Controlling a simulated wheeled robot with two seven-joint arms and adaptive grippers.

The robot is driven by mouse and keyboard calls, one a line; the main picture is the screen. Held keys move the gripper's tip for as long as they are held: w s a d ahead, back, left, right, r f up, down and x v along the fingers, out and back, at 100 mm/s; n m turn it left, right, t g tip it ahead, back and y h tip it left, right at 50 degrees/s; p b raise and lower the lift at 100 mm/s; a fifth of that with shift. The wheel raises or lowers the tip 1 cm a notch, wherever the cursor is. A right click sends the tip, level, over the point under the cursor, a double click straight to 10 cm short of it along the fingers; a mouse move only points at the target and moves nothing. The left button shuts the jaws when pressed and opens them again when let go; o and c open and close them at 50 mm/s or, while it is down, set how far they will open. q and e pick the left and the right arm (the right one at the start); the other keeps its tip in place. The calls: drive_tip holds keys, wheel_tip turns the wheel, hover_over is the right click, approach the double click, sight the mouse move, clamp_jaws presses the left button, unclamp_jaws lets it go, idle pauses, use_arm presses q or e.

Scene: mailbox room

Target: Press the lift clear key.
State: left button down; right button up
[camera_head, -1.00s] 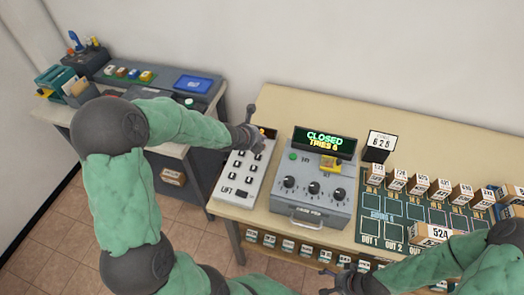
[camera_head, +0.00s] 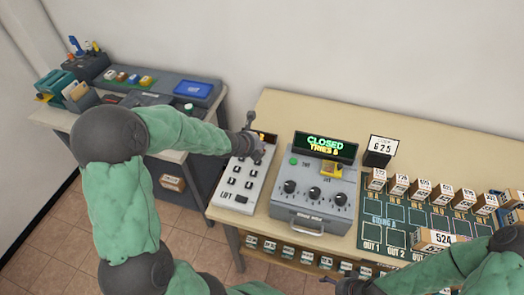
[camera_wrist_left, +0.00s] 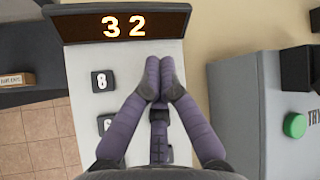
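The pale lift keypad (camera_head: 239,187) has several small dark keys, a wider dark key (camera_head: 241,198) by the LIFT label, and a display at its far end. In the left wrist view the display (camera_wrist_left: 122,24) reads 32, and a key marked 8 (camera_wrist_left: 103,80) shows left of my fingers. I cannot read which key is clear; some keys are hidden under my gripper. My left gripper (camera_wrist_left: 160,76) is shut, fingertips together and empty, over the keypad's far part; contact cannot be told. My right gripper (camera_head: 340,279) is at the bottom edge, partly cut off.
A grey box (camera_head: 313,205) with dials, a green button (camera_wrist_left: 295,125) and a CLOSED display stands right of the keypad. A green sorting board (camera_head: 400,211) with several numbered boxes lies farther right. A side desk (camera_head: 58,115) stands at left.

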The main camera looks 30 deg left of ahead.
use_arm(q)
drive_tip(key=shift+f, duration=0.15)
idle(0.5)
drive_tip(key=shift+f+b, duration=0.3)
drive_tip(key=shift+b, duration=0.2)
drive_tip(key=shift+f+b, duration=0.45)
drive_tip(key=shift+b, duration=0.05)
idle(0.6)
drive_tip(key=shift+r, duration=0.1)
drive_tip(key=shift+r+p, duration=0.7)
drive_tip(key=shift+r, duration=0.1)
wheel_tip(320, 180, up, 5)
drive_tip(key=p, duration=0.4)
drive_tip(key=shift+p, duration=0.3)
